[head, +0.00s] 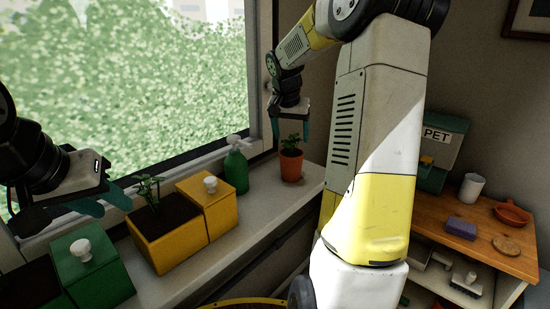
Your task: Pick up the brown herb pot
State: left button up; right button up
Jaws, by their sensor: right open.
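The brown herb pot (291,166) is a small reddish-brown pot with a green plant (291,141) in it. It stands upright on the far end of the window sill in the head view. My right gripper (290,136) points down just above the pot, with its teal fingers apart on the left and right of the plant's top. Nothing shows held in it; whether it touches the leaves I cannot tell. My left gripper (117,208) is at the left, above the near part of the sill, with its teal fingertips apart and nothing seen between them.
On the sill (262,196) stand a green spray bottle (236,170), a yellow box with a white knob (207,208), a yellow planter (167,247) and a green box (92,275). The window is behind. A wooden shelf (480,230) with small items is at right.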

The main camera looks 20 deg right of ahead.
aim_at(291, 158)
jog(key=x, duration=0.3)
jog(key=shift+f, duration=0.25)
jog(key=shift+s, duration=0.1)
grip_shut()
